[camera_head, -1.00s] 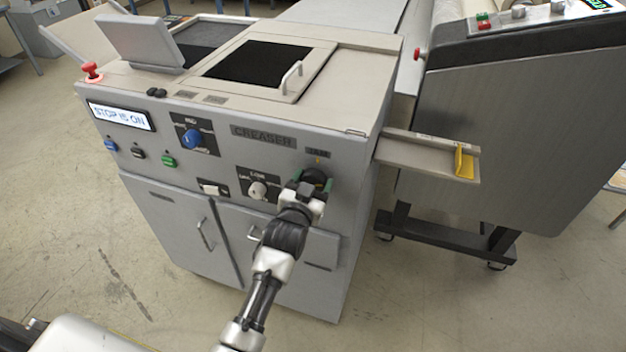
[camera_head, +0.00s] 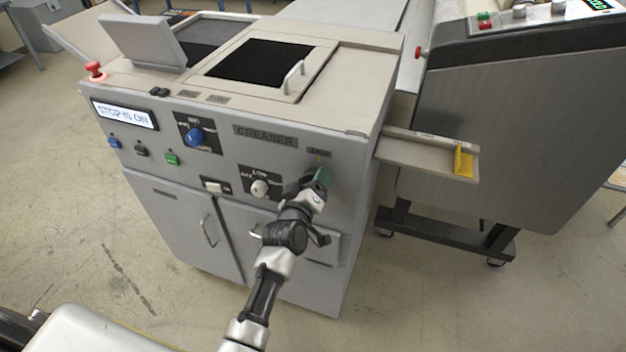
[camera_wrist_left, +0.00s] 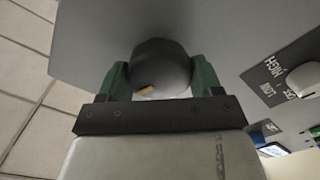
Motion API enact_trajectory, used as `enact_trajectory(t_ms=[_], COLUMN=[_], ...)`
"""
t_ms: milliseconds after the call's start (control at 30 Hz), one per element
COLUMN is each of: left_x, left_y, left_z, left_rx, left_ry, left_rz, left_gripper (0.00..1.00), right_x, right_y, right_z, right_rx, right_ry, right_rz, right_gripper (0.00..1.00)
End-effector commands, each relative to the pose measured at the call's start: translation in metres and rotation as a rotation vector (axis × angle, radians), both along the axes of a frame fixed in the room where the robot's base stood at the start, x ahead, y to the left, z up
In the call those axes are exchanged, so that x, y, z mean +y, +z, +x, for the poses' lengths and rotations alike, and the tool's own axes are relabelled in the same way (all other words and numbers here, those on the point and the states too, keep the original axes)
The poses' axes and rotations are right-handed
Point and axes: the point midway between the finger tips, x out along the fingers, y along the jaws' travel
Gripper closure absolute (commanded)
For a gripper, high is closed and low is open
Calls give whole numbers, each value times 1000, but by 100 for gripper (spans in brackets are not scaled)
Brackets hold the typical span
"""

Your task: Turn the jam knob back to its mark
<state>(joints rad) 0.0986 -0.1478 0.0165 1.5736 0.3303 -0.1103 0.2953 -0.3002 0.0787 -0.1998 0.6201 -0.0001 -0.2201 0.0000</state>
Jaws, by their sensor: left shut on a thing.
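The jam knob (camera_wrist_left: 160,62) is a round dark knob on the right of the creaser's front panel. A short yellow line shows on it at the lower left in the left wrist view. In the head view the gripper hides most of the knob; its JAM label (camera_head: 319,152) and a small yellow mark show above it. My left gripper (camera_head: 319,179) is shut on the knob, with its green fingers (camera_wrist_left: 160,80) on either side of it in the wrist view. Whether the knob's line meets the panel mark cannot be told. My right gripper is not in view.
The creaser (camera_head: 265,139) has a screen (camera_head: 124,114) reading STOP IS ON. A blue knob (camera_head: 195,137) and a white knob (camera_head: 260,188) are left of the jam knob. A beige side tray (camera_head: 420,152) sticks out at right. Open floor lies in front.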

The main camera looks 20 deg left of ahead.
Motion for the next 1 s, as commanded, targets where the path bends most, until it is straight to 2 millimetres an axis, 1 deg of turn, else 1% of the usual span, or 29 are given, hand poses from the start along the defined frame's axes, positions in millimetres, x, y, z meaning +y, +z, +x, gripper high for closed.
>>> enact_trajectory(t_ms=[200,400,667,1000], left_x=[0,0,0,0], left_y=[-2,-3,-3,-3], left_z=[-1,-1,-1,-1], left_rx=[10,13,15,16], left_ry=[1,1,0,0], left_rz=[-151,-239,-287,-292], left_gripper=[58,58,58,58], right_x=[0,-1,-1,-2], right_y=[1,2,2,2], right_z=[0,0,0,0], right_rx=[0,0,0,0], right_ry=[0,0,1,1], right_rz=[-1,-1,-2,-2], right_gripper=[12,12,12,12])
